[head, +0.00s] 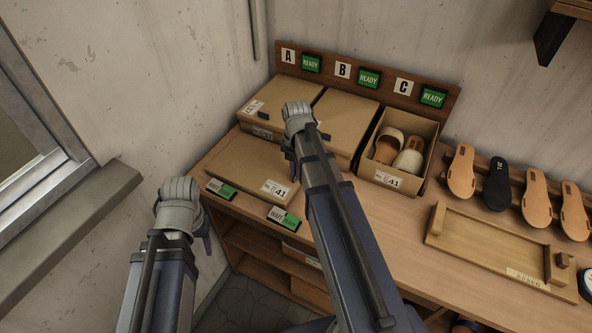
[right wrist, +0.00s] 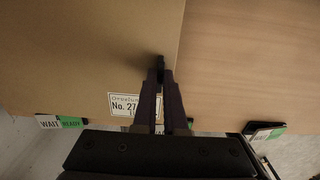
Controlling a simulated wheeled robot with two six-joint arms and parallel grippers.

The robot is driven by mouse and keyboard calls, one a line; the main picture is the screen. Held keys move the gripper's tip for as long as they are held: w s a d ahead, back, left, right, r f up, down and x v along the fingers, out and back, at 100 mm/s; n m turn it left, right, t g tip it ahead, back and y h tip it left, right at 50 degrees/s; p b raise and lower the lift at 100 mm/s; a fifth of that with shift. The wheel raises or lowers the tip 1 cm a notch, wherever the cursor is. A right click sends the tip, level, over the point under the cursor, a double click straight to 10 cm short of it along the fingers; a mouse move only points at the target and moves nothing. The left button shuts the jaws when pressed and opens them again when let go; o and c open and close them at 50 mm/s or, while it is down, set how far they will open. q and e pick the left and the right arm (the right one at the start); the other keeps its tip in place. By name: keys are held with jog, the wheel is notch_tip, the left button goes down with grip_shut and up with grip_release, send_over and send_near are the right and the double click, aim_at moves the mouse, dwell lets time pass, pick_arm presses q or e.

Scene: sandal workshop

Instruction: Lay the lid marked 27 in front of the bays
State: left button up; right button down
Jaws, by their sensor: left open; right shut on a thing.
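The flat cardboard lid (head: 243,166) lies low over the bench in front of bays A and B, its label at the front right corner. I cannot tell whether the lid rests fully on the wood. My left gripper (head: 206,243) is open and empty, off the bench's front left.
Closed boxes stand in bays A (head: 275,97) and B (head: 345,110). An open box (head: 428,150) with sandals stands in bay C. Green-and-white WAIT/READY signs (head: 221,190) line the front edge. A wooden tray (head: 490,245) and several soles (head: 461,172) are at right. Bare bench lies right of the lid.

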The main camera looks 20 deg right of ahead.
jog(key=shift+f, duration=0.3)
jog(key=c, duration=0.9)
grip_release()
jog(key=shift+r, duration=0.15)
notch_tip(320, 180, up, 8)
jog(key=p, duration=0.7)
jog(key=shift+f, duration=0.2)
jog(key=shift+a, duration=0.1)
jog(key=s+a+f+m+b, duration=0.3)
jog(key=s+a+m, duration=0.3)
jog(key=a+m, duration=0.4)
jog(key=s+a+f+m+h+b, duration=0.1)
jog(key=s+a+f+m+b, duration=0.2)
jog(key=s+a+m, duration=0.4)
jog(key=a+m, duration=0.4)
jog(key=shift+s+a+f+m, duration=0.2)
jog(key=shift+s+m, duration=0.1)
jog(key=shift+m, duration=0.1)
